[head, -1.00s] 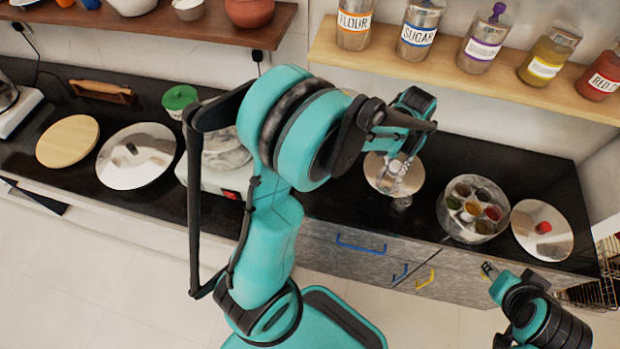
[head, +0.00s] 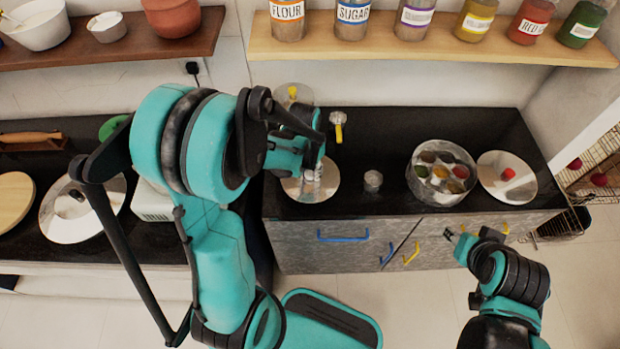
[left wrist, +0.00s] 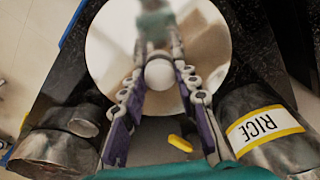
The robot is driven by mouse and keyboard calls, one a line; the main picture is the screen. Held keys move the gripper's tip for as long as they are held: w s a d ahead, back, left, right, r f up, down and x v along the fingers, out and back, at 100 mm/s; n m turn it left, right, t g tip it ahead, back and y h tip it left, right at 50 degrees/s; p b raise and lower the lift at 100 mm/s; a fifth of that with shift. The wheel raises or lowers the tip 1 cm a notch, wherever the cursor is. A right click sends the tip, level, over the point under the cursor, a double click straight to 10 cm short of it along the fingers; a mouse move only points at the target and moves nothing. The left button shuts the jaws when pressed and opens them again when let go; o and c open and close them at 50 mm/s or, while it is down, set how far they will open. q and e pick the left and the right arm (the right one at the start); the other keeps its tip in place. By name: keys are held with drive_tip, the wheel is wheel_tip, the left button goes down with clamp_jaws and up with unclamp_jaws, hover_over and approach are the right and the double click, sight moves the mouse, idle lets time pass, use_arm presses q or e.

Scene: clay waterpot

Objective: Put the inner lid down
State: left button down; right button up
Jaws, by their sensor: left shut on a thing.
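The inner lid is a round shiny disc (head: 328,187) under my left gripper, over the left part of the counter in the head view. It also shows in the left wrist view (left wrist: 108,58), with its pale round knob (left wrist: 160,74) between the fingers. My left gripper (head: 312,172) is shut on that knob. I cannot tell whether the disc touches the counter. My right gripper (head: 453,236) hangs in front of the drawers, away from the lid; its finger opening is too small to read.
A round spice box (head: 422,192) with several filled cups stands to the right. A shiny lid with a red knob (head: 492,187) lies beside it. A small metal container (head: 373,180) stands right of the held lid. A RICE jar (left wrist: 270,130) is close in the wrist view.

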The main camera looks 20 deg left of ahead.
sight(310, 174)
use_arm(q)
wheel_tip(310, 174, down, 4)
drive_tip(key=shift+f+b, duration=0.1)
drive_tip(key=shift+b, duration=0.8)
drive_tip(key=c, duration=1.1)
unclamp_jaws()
drive_tip(key=shift+c, duration=0.2)
